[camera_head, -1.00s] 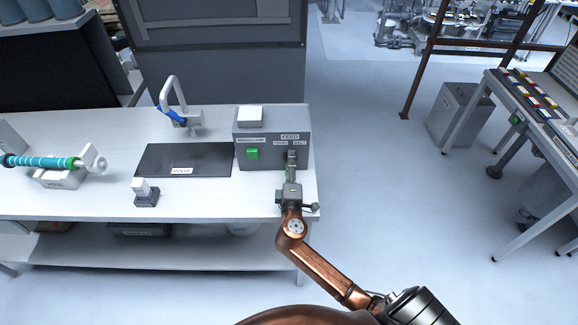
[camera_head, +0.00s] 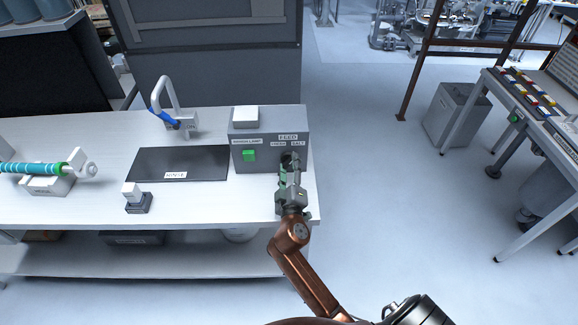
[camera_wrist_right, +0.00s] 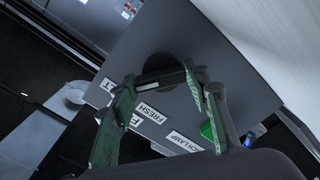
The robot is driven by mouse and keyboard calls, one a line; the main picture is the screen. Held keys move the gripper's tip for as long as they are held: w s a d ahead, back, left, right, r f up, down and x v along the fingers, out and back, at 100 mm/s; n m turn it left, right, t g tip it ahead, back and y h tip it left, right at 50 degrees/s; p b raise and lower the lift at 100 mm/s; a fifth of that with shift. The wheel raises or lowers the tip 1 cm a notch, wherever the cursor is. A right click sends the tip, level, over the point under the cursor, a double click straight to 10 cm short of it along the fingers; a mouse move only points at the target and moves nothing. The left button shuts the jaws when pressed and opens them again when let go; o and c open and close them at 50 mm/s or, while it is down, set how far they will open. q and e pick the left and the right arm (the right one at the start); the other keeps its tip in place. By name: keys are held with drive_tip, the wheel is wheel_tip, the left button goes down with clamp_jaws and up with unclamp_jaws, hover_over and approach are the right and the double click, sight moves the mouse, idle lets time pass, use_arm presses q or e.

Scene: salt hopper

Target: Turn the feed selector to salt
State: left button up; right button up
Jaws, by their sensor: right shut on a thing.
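The feed selector is a dark knob with a bar on a round base (camera_wrist_right: 158,66), on the front of a grey box (camera_head: 242,160). The box has a FEED label (camera_head: 288,136) above FRESH (camera_head: 278,144) and SALT (camera_head: 298,144) labels. My right gripper (camera_head: 289,162) is shut on the selector and hides most of it in the head view. In the right wrist view, the dark bar (camera_wrist_right: 162,78) spans between my green fingertips, near the FRESH label (camera_wrist_right: 146,112). I cannot tell which label the selector points to. My left gripper is out of view.
A green button (camera_head: 249,155) is left of the selector, and a white block (camera_head: 245,117) tops the box. A dark mat (camera_head: 195,160), tap (camera_head: 168,105) and small white-topped switch (camera_head: 136,198) stand left on the white bench.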

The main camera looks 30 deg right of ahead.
drive_tip(key=shift+f, duration=0.1)
drive_tip(key=o, duration=1.2)
drive_tip(key=shift+c, duration=0.2)
drive_tip(key=v, duration=0.7)
drive_tip(key=shift+s+a, duration=0.15)
drive_tip(key=shift+s, duration=0.2)
